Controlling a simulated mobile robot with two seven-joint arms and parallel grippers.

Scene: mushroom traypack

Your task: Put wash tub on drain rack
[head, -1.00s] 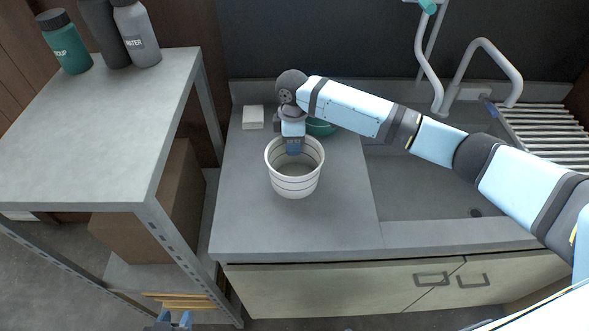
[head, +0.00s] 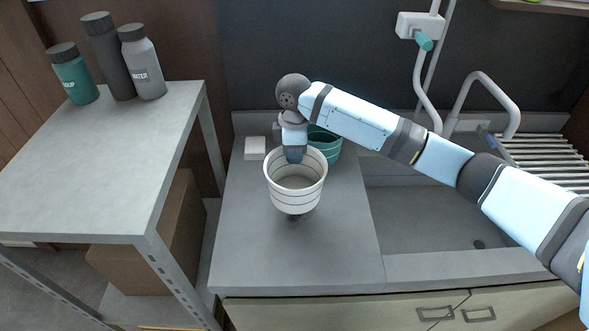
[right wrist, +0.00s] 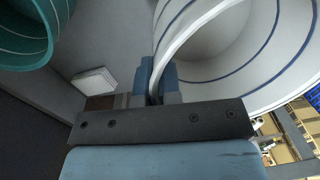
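The wash tub, white with thin dark stripes (head: 296,193), is upright just above the counter left of the sink, with a small dark shadow beneath it. My right gripper (head: 294,157) reaches down at its far rim. In the right wrist view, the fingers (right wrist: 157,85) are closed on the rim of the tub (right wrist: 215,50), one on each side of the wall. The drain rack (head: 545,155), a row of metal bars, lies right of the sink at the back. My left gripper is out of view.
A teal tub (head: 328,146) and a small white block (head: 255,148) stand behind the wash tub. The sink basin (head: 425,215), with its curved faucet (head: 490,82), lies between tub and rack. A grey shelf (head: 95,165) with several bottles stands left.

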